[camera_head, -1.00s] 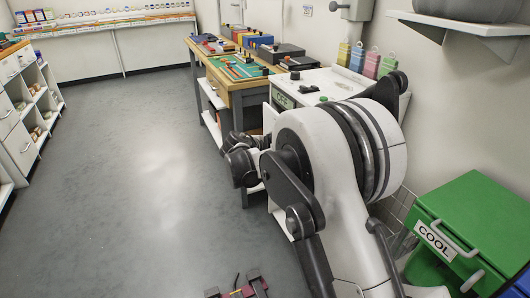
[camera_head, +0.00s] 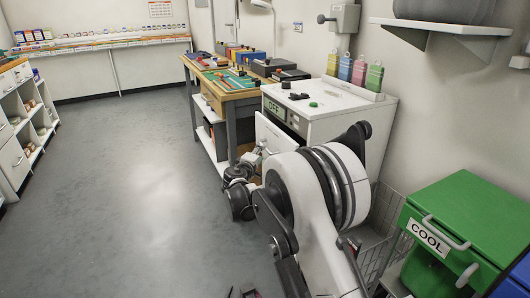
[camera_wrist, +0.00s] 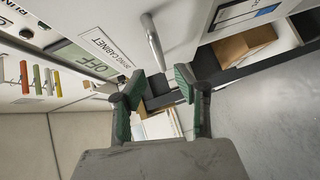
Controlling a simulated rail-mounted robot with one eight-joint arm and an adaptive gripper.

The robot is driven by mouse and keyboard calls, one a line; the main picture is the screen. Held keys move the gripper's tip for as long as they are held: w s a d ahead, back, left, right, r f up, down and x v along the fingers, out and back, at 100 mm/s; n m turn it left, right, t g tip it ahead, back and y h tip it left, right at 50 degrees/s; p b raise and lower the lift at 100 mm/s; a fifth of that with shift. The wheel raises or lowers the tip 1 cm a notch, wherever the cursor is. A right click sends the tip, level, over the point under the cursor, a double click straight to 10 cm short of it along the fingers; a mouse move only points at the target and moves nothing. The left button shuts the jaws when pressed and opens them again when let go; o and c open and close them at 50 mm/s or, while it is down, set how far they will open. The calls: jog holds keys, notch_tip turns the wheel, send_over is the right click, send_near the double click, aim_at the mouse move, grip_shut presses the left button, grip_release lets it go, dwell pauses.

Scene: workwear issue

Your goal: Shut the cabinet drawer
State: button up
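The white cabinet (camera_head: 335,112) stands right of the workbench, its display reading OFF. Its white drawer front (camera_head: 274,134) shows just left of my arm and seems to stand out from the body; how far is hard to tell. In the wrist view, the white front with the "DRYING CABINET" label (camera_wrist: 104,45) and a metal bar handle (camera_wrist: 153,42) are close ahead. My gripper (camera_wrist: 157,80) is open and empty, its green-padded fingers spread just below the handle and apart from it. In the head view, my arm hides the cabinet's lower part and most of the gripper.
A workbench (camera_head: 240,95) with tools and boxes stands beyond the cabinet. A green COOL bin (camera_head: 465,215) and a wire basket (camera_head: 385,220) are at right. The floor (camera_head: 130,190) at left is clear.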

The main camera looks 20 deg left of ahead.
jog(key=w, duration=0.2)
jog(key=w+b, duration=0.1)
jog(key=w, duration=0.1)
jog(key=w+f, duration=0.1)
jog(key=w, duration=0.1)
jog(key=shift+w+a+b, duration=0.15)
jog(key=shift+w+b, duration=0.2)
grip_shut()
